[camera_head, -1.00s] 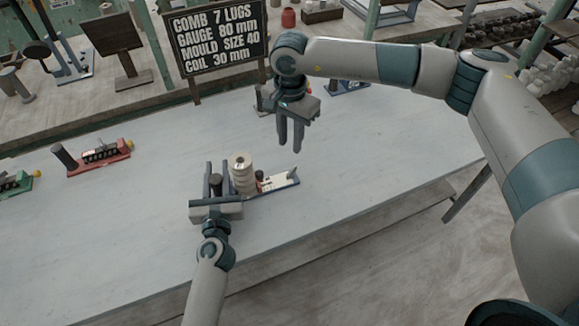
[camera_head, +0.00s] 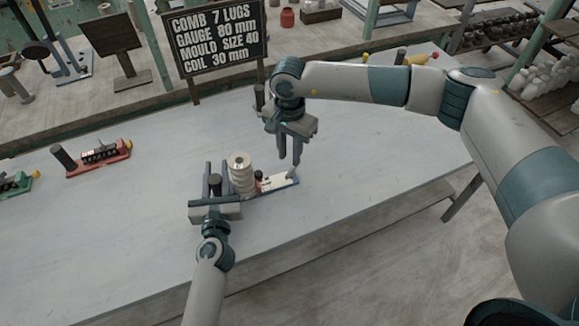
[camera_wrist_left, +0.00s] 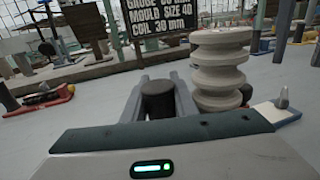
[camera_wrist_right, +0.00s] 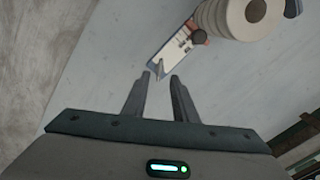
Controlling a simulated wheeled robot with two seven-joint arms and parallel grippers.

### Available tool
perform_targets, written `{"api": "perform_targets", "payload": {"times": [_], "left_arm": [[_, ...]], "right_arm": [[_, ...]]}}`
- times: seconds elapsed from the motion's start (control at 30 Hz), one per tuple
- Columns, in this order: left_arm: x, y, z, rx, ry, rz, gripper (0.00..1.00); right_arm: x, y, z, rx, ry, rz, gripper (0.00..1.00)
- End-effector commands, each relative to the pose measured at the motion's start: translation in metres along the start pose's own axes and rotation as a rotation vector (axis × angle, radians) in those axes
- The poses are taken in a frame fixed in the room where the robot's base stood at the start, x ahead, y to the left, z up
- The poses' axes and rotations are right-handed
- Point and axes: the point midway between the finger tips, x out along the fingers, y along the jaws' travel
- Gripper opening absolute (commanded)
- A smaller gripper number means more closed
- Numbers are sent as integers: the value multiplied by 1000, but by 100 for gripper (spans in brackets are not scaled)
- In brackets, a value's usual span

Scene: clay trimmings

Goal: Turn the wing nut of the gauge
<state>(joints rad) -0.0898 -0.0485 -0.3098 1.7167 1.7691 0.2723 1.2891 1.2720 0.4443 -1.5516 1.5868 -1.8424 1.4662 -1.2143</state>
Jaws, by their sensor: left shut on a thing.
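The gauge, a narrow blue board with a white scale plate (camera_head: 278,183), lies on the table; it also shows in the right wrist view (camera_wrist_right: 172,49). A small grey upright piece, apparently the wing nut (camera_head: 292,172), stands at its right end; it also shows in the left wrist view (camera_wrist_left: 283,98) and the right wrist view (camera_wrist_right: 160,69). My left gripper (camera_head: 214,178) is shut on a dark round post (camera_wrist_left: 158,100) beside a pale ribbed stack (camera_head: 242,174). My right gripper (camera_head: 290,160) points down, open, its fingertips (camera_wrist_right: 161,77) close around the wing nut; contact is unclear.
A red device (camera_head: 98,158) and a green device (camera_head: 15,184) with dark posts stand at the left. A black sign (camera_head: 216,42) stands behind. Other items at the back are partly hidden by my right arm. The front right of the table is clear.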

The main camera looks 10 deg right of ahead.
Motion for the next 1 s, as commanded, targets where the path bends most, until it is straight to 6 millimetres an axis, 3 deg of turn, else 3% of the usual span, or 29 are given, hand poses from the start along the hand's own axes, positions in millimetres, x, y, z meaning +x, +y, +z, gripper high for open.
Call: {"api": "perform_targets", "payload": {"times": [0.1, 0.33, 0.8, 0.83, 0.93, 1.0], "left_arm": [[0, 0, -1, 0, 1, -1, 0], [0, 0, -1, 0, 1, -1, 0], [0, 0, -1, 0, 1, -1, 0], [0, 0, -1, 0, 1, -1, 0], [0, 0, -1, 0, 1, -1, 0], [0, 0, -1, 0, 1, -1, 0]], "right_arm": [[22, 1, 0, 1, -1, 3, 26], [52, 0, 0, 0, 0, 2, 26], [63, 0, 0, 0, 1, 0, 26], [63, 0, 0, 0, 1, 0, 23], [63, 0, 0, 0, 1, 0, 0], [63, 0, 0, 0, 1, 0, 0]]}}
